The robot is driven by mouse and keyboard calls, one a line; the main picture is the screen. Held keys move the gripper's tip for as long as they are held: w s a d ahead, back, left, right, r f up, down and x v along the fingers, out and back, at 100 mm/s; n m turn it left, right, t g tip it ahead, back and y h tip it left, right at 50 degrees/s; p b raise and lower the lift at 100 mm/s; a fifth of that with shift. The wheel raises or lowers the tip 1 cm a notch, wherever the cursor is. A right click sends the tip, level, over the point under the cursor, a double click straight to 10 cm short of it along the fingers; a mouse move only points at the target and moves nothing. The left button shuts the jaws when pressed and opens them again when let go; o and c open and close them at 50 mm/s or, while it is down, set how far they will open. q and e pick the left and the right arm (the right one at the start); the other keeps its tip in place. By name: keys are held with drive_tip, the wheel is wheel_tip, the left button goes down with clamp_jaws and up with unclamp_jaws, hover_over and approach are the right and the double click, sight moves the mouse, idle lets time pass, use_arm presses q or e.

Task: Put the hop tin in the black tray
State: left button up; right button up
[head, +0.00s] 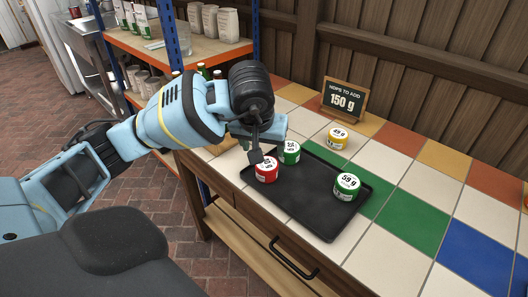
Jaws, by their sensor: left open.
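The black tray (300,207) lies on the tiled counter. A green tin marked 59 g (347,190) stands upright near its right side. A red tin (266,173) stands in its left part, and another green tin (289,155) stands at its far left; their labels are too small to read surely. A yellow tin (338,138), its label seemingly 49 g, stands on the tiles behind the tray. My left gripper (257,156) is open, its fingertips just above and beside the red tin. A bit of green shows behind it, mostly hidden. My right gripper is out of view.
A sign (343,101) reading "Hops to add 150 g" stands behind the tins near the wooden fence. Shelves (190,50) with bags and jars stand at the back left. Counter tiles right of the tray are clear.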

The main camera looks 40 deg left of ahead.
use_arm(q)
drive_tip(key=shift+s+d+r, duration=0.1)
drive_tip(key=shift+s+r, duration=0.1)
drive_tip(key=shift+r, duration=0.2)
